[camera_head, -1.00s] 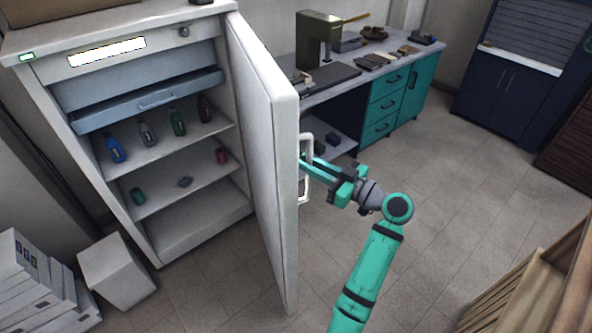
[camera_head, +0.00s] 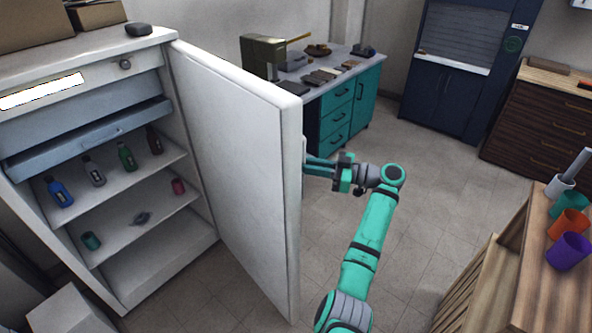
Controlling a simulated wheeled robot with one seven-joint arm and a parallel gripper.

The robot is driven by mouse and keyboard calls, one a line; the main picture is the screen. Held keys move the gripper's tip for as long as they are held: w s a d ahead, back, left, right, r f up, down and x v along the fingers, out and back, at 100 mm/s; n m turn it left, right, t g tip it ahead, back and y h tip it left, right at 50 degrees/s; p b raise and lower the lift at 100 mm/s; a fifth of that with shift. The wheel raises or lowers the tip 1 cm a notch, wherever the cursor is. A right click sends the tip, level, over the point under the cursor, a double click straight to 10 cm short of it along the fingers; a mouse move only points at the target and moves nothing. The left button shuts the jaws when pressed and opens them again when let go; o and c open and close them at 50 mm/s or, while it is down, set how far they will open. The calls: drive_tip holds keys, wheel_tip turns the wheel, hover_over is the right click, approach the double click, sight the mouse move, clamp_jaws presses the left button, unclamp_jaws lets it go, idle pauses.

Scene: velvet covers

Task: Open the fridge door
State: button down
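The white fridge (camera_head: 168,258) stands at the left with its door (camera_head: 240,165) swung wide open. The shelves inside are in plain view, with several small bottles and a blue-grey drawer (camera_head: 90,138). The door's handle (camera_head: 303,150) is on its outer face and is mostly hidden behind the door edge and my fingers. My gripper (camera_head: 308,168) is at the outer face of the door by the handle, its teal fingers pointing left. I cannot tell whether the fingers are closed around the handle or only beside it.
A teal workbench (camera_head: 340,115) with tools stands behind the door. A dark blue cabinet (camera_head: 445,90) and a brown drawer chest (camera_head: 540,125) are at the back right. A wooden shelf with cups (camera_head: 500,265) is at the front right. The floor between is clear.

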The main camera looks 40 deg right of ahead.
drive_tip(key=shift+d+f, duration=0.2)
drive_tip(key=shift+d, duration=0.35)
drive_tip(key=c, duration=1.8)
unclamp_jaws()
drive_tip(key=shift+o, duration=0.3)
drive_tip(key=shift+r, duration=0.1)
drive_tip(key=v, duration=1)
drive_tip(key=shift+s+d, duration=0.15)
drive_tip(key=shift+d, duration=0.2)
